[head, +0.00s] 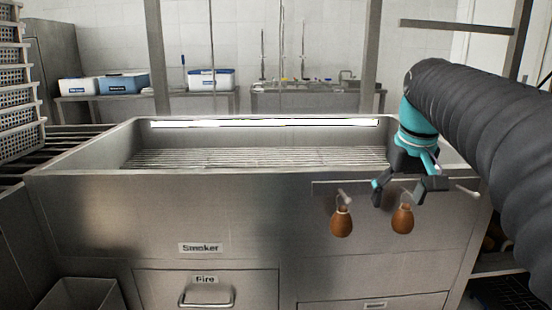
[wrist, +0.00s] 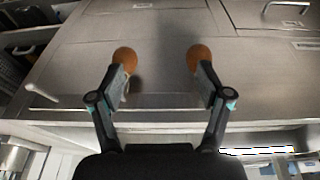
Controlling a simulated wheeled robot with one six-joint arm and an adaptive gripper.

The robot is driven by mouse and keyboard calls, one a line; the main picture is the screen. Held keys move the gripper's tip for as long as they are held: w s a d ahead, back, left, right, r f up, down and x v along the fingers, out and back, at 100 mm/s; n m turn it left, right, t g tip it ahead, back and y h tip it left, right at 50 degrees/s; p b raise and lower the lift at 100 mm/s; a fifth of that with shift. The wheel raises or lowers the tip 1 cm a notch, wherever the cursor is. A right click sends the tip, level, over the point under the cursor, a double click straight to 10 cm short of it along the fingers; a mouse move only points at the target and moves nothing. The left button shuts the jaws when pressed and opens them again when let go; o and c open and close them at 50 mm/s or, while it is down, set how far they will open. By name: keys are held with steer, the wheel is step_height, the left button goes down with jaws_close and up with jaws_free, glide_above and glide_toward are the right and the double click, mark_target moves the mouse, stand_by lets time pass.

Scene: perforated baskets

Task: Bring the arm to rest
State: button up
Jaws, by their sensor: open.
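My gripper (head: 401,196) is in front of the right part of a steel smoker (head: 120,215), with its two fingers spread and nothing between them. In the wrist view my gripper (wrist: 163,88) is open, with its fingertips pointing at the smoker's front. Two brown egg-shaped pieces hang on the smoker's front panel, a left one (head: 341,224) and a right one (head: 403,220). In the wrist view they show just beyond the fingertips, one piece (wrist: 125,58) by the left finger and one (wrist: 199,60) by the right. I cannot tell whether the fingers touch them.
A stack of perforated baskets (head: 15,100) stands at the far left. The smoker's open top shows an empty-looking rack (head: 250,157). A drawer handle (head: 207,296) is low on the front. Boxes (head: 123,84) stand on a back table. The floor is mostly out of view.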

steer(key=s+a+f+t, duration=0.1)
steer(key=s+a+f, duration=0.3)
steer(key=s+f, duration=0.4)
steer(key=s+a+f+t, duration=0.1)
steer(key=s+a+f, duration=0.3)
steer(key=s+f, duration=0.5)
steer(key=shift+s+f+t, duration=0.15)
steer(key=shift+s+t, duration=0.15)
steer(key=shift+s, duration=0.7)
steer(key=shift+a, duration=0.1)
steer(key=shift+c, duration=0.2)
